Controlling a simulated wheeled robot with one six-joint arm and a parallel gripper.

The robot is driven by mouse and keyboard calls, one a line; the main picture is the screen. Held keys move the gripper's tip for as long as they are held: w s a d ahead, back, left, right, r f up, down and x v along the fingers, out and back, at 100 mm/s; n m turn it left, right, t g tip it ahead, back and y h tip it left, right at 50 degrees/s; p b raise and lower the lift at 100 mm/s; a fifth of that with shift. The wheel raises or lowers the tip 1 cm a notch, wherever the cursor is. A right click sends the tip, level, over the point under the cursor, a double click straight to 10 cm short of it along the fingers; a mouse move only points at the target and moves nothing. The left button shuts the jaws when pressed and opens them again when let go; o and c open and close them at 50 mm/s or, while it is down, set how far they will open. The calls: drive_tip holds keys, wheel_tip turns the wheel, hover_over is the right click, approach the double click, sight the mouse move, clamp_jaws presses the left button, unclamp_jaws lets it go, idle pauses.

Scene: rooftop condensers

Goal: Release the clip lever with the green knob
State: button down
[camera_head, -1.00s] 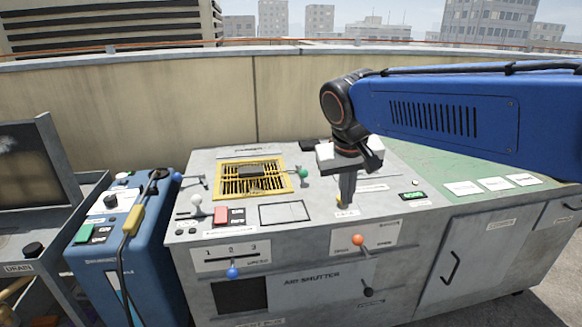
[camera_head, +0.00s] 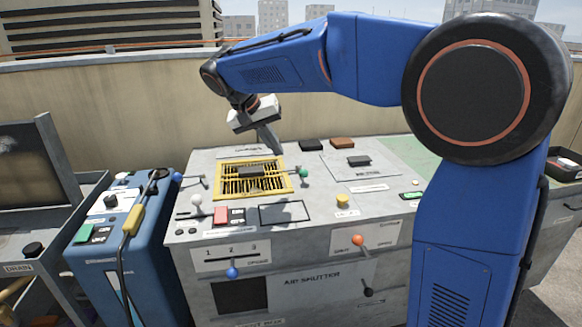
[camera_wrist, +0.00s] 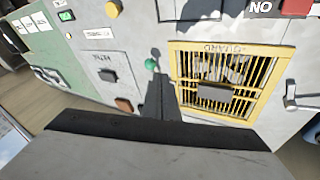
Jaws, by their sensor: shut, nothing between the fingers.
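The green knob (camera_head: 303,172) of the clip lever stands at the right edge of the yellow grille (camera_head: 290,187) on the grey cabinet top. It also shows in the wrist view (camera_wrist: 151,65), just left of the yellow frame (camera_wrist: 176,62). My gripper (camera_head: 276,150) is shut and empty, above the back right part of the grille, behind and left of the knob. In the wrist view my fingers (camera_wrist: 160,84) point toward the knob; contact cannot be told.
A blue unit (camera_head: 130,240) stands at left. Black (camera_head: 311,145) and brown (camera_head: 343,143) blocks sit behind.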

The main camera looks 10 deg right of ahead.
drive_tip(key=shift+h, duration=0.3)
drive_tip(key=w+a, duration=0.3)
drive_tip(key=shift+a, duration=0.15)
drive_tip(key=shift+f, duration=0.15)
drive_tip(key=x, duration=1)
drive_tip(key=shift+s+d+f, duration=0.1)
drive_tip(key=shift+s+d, duration=0.1)
drive_tip(key=shift+d, duration=0.4)
drive_tip(key=shift+s+d, duration=0.15)
drive_tip(key=shift+d, duration=0.4)
drive_tip(key=shift+s+d+f, duration=0.15)
drive_tip(key=shift+d+f, duration=0.05)
drive_tip(key=shift+d, duration=0.55)
